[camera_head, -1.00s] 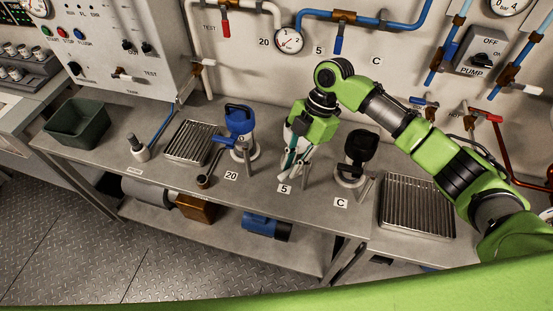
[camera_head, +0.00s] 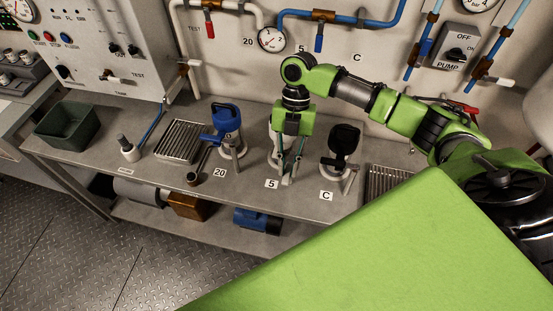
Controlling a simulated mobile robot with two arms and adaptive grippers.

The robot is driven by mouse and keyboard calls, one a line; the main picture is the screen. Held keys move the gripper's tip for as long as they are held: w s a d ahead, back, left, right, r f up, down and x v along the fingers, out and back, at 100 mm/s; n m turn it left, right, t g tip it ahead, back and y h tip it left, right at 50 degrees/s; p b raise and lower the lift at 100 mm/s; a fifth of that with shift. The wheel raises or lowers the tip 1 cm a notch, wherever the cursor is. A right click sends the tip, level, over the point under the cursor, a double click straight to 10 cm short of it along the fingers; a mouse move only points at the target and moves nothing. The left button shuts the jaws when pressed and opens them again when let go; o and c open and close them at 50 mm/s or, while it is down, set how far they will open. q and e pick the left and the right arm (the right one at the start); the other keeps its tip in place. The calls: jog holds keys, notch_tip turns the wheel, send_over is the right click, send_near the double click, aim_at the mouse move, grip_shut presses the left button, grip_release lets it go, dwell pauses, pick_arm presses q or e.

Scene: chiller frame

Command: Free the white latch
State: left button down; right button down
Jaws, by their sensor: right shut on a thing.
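The white unit (camera_head: 272,148) stands on the bench behind the label "5", between a blue-topped unit and a black-topped unit. My right gripper (camera_head: 289,172) points down in front of it and covers much of it. Its fingers are shut on the white latch (camera_head: 287,181), the small upright lever at the unit's front. The fingers hide most of the latch, so its exact angle is hard to tell. My left gripper is not in view.
The blue-topped unit (camera_head: 228,122) stands close on the left at "20", the black-topped unit (camera_head: 344,142) close on the right at "C". A drain grate (camera_head: 180,142), a white bottle (camera_head: 128,150) and a dark green bin (camera_head: 68,128) are further left. Pipes run along the wall.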

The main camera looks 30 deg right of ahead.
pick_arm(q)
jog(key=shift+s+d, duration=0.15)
pick_arm(e)
jog(key=shift+s+d, duration=0.1)
jog(key=c, duration=2)
grip_release()
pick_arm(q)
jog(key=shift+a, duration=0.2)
pick_arm(e)
jog(key=shift+s+d, duration=0.15)
jog(key=shift+s, duration=0.05)
jog(key=v, duration=1.2)
